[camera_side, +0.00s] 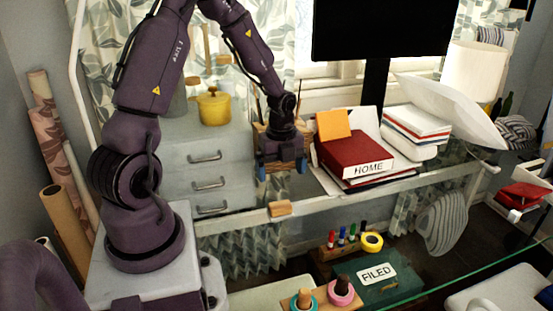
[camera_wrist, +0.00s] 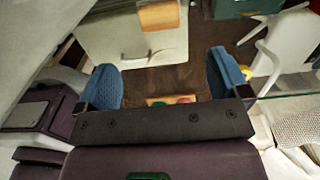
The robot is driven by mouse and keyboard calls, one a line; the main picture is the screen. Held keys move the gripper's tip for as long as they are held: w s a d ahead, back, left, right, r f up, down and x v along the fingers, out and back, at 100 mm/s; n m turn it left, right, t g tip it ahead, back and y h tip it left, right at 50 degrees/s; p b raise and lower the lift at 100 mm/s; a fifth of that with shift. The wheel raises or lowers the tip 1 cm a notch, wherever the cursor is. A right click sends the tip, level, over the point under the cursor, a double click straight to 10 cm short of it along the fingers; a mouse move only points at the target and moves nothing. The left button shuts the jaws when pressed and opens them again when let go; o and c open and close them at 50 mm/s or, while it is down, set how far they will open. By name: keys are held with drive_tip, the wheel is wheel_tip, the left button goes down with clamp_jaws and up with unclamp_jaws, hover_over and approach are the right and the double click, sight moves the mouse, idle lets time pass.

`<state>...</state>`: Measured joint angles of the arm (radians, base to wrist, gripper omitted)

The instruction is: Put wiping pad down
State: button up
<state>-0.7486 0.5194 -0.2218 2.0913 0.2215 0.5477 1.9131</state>
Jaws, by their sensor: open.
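A small tan, wood-coloured block (camera_side: 280,208), which looks like the wiping pad, is at the front edge of the desk (camera_side: 240,222). It also shows at the top of the wrist view (camera_wrist: 159,15), beyond my fingertips and apart from them. My gripper (camera_side: 281,170) is above the block in the side view, pointing down. In the wrist view my gripper (camera_wrist: 165,80) has its two blue fingers wide apart, with nothing held between them. The block's underside is hidden, and I cannot tell exactly what it touches.
Red books labelled HOME (camera_side: 365,156) lie right of my gripper, with a white book stack (camera_side: 415,128) beyond. A grey drawer unit (camera_side: 205,165) with a yellow pot (camera_side: 214,107) stands left. Below are a green FILED box (camera_side: 385,283), markers and tape rolls.

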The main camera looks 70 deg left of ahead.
drive_tip(key=d+r+n+t+y, duration=0.1)
drive_tip(key=d+r+n, duration=0.4)
drive_tip(key=r, duration=0.5)
drive_tip(key=s+d+r+n+t+h, duration=0.1)
drive_tip(key=s+d+r+n+t, duration=0.3)
drive_tip(key=s+d+r+n, duration=0.6)
drive_tip(key=d+r+n, duration=0.2)
drive_tip(key=d, duration=0.1)
drive_tip(key=shift+d+r+n+t, duration=0.25)
drive_tip(key=shift+r+n+t, duration=0.05)
drive_tip(key=shift+n, duration=0.1)
drive_tip(key=shift+o, duration=0.5)
